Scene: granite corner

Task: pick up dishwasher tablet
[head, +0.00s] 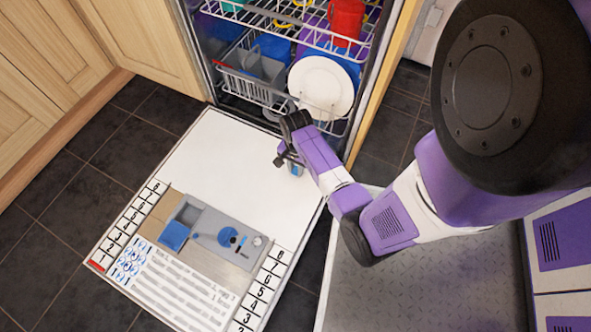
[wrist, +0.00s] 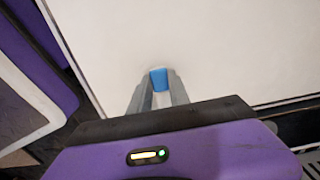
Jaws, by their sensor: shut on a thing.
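The dishwasher tablet (wrist: 159,80) is a small block with a blue top and a paler lower part. In the wrist view it sits between the two fingers of my gripper (wrist: 157,92), which is shut on it. In the head view my gripper (head: 291,160) is over the upper right part of the open dishwasher door (head: 225,150), close to the racks. A bit of blue from the tablet (head: 296,170) shows at the fingertips there. I cannot tell whether the tablet touches the door.
The detergent dispenser (head: 215,235) is on the door with its blue lid (head: 175,235) open. The lower rack (head: 255,90) holds a white plate (head: 322,85) and a grey cutlery basket (head: 250,68). Wooden cabinets (head: 60,70) stand at the left. Most of the white door panel is clear.

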